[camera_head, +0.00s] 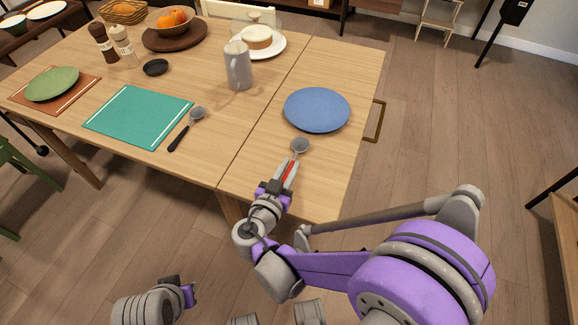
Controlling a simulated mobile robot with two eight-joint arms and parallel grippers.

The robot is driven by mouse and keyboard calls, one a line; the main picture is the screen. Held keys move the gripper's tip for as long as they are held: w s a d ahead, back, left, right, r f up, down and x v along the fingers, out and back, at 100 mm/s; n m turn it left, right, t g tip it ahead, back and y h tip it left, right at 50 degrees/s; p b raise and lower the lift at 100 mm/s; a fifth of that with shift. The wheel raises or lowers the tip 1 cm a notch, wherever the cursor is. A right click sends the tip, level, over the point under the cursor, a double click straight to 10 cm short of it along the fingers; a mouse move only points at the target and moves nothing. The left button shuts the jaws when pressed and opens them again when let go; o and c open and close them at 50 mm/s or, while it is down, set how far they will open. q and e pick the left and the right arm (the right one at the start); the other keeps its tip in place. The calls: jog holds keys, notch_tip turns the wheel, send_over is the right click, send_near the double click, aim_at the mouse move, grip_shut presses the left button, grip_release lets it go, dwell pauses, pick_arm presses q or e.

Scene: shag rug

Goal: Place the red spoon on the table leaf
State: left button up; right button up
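The red spoon has a grey bowl (300,146) and a red handle (289,171). It is over the near part of the table leaf (334,180), right of the table seam. My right gripper (287,171) has its fingers along both sides of the red handle and looks shut on it, with the bowl pointing away from me. Whether the spoon touches the leaf is hard to tell. My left gripper (188,292) is low at the bottom left, off the table. Its fingertips are not clearly visible.
A blue plate (317,109) lies on the leaf beyond the spoon. The leaf is bare around the spoon. A brown frame (376,121) sticks out at its right edge.

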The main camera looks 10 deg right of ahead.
jog(key=o, duration=0.3)
jog(key=shift+r, duration=0.1)
jog(key=shift+s+a+r, duration=0.1)
jog(key=shift+r, duration=0.1)
jog(key=p+v, duration=0.1)
jog(key=v, duration=1)
jog(key=shift+s+a+f+p, duration=0.1)
jog(key=shift+s+a+p, duration=0.1)
jog(key=shift+s+p, duration=0.15)
